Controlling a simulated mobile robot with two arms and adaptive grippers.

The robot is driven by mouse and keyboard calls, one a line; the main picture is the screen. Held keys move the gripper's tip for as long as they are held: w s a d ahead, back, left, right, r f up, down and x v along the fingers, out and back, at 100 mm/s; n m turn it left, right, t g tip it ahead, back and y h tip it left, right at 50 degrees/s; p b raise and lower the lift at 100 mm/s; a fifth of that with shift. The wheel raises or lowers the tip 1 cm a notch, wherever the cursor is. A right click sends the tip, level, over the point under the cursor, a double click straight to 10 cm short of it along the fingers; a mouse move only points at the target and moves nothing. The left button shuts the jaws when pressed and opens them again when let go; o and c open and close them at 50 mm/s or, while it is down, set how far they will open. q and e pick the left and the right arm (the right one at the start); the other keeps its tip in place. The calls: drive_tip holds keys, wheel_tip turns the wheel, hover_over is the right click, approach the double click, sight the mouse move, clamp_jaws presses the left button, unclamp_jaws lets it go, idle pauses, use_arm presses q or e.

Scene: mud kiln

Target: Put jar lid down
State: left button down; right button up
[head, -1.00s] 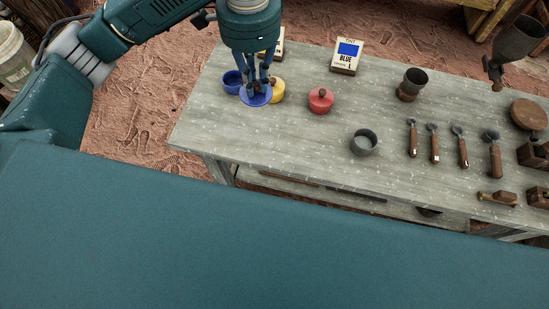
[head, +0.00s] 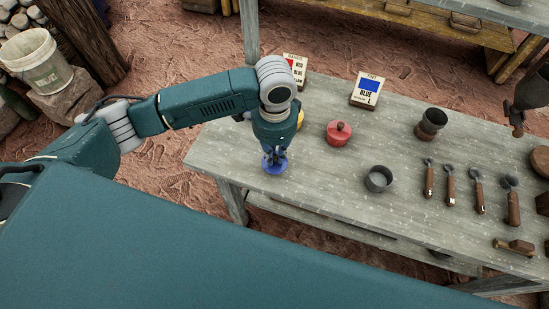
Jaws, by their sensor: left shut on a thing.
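My left gripper (head: 274,155) points down and is shut on a blue jar lid (head: 275,167). The lid is at the left part of the grey bench (head: 330,190), close to its front edge. I cannot tell whether the lid touches the bench top. The blue jar is hidden behind my left arm. A yellow jar (head: 300,119) shows only partly beside the gripper's wrist. My right gripper is not in view.
Tint cards stand at the back, one blue (head: 367,90) and one red (head: 296,73). A grey bowl (head: 378,179), a dark cup (head: 431,124) and several wooden-handled tools (head: 450,187) are to the right. Bare bench lies between lid and bowl.

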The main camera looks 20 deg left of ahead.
sight(275, 156)
use_arm(q)
wheel_tip(275, 156, down, 2)
drive_tip(key=shift+f, duration=0.55)
drive_tip(key=c, duration=1.9)
unclamp_jaws()
drive_tip(key=shift+o, duration=0.8)
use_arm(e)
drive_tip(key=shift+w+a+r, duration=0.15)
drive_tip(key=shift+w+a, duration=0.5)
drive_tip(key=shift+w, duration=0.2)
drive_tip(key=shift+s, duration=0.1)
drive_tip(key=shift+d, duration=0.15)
